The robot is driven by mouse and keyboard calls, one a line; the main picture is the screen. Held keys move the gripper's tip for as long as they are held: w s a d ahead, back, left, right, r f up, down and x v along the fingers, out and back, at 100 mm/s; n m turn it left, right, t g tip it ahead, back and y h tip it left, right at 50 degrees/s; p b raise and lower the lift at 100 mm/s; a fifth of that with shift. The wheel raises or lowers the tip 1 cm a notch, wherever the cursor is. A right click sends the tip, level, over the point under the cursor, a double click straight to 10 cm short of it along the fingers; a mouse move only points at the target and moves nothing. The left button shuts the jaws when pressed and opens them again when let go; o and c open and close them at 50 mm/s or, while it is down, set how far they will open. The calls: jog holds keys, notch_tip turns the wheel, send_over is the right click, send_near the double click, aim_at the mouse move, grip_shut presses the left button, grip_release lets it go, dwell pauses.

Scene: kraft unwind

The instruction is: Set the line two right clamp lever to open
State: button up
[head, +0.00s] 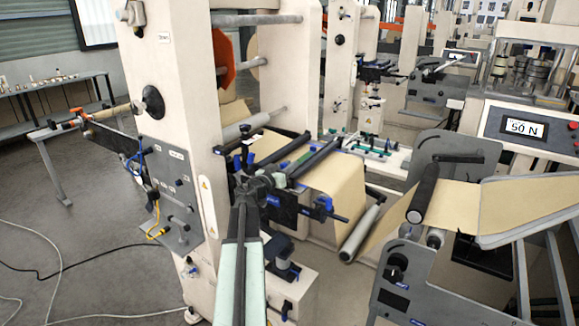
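My arm reaches up from the bottom middle of the head view. My gripper (264,184) is at the near side of a web-clamp assembly on a cream machine frame (184,80). Its dark fingers blend with the dark parts there, so I cannot tell whether it is open, shut or touching anything. Blue upright clamp parts (237,163) show just left of and beyond it. A blue lever-like part (324,204) with a dark rod shows to its right. No readable label tells which one is the line two right clamp lever, nor its setting.
Kraft paper (338,185) hangs over dark rollers right of my gripper. A grey control panel (166,185) with cables is at left. A grey machine (420,270) with a roller is at right, below a display reading 50 N (524,128). Open floor (60,235) lies at left.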

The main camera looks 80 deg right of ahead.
jog(key=shift+o, duration=1.4)
jog(key=shift+a, duration=0.15)
jog(key=v, duration=0.7)
jog(key=shift+a, duration=0.25)
jog(key=shift+w, duration=0.1)
